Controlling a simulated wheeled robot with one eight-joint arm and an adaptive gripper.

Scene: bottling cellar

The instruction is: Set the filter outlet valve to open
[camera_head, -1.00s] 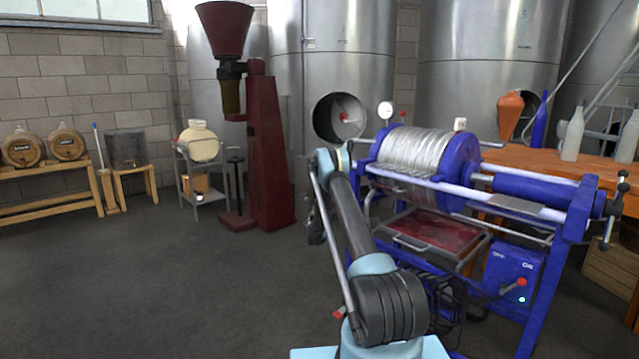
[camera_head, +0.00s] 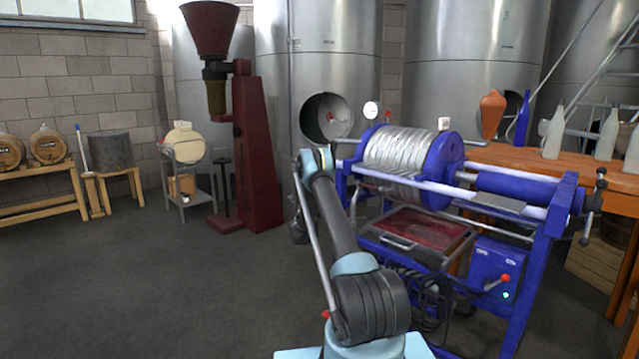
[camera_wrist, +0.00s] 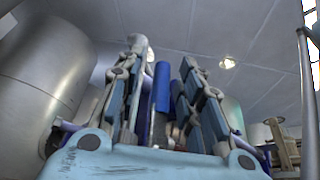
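The blue plate filter (camera_head: 448,160) stands right of centre in the head view, with a pack of pale plates. A small red handle (camera_head: 388,116) shows behind its left end, beside a round gauge (camera_head: 370,109). A red-knobbed lever (camera_head: 505,279) sits on the blue box at its lower right. I cannot tell for sure which of these is the outlet valve. My gripper (camera_head: 300,225) hangs left of the filter, partly hidden by my arm. In the wrist view my gripper (camera_wrist: 162,58) has its fingers apart, with nothing held. Blue bars show between and beyond the fingers.
A red tray (camera_head: 418,232) sits under the plates. Large steel tanks (camera_head: 320,45) stand behind. A dark red machine with a funnel (camera_head: 255,150) stands left of my arm. A wooden table with bottles (camera_head: 553,135) is at right. The floor at left is clear.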

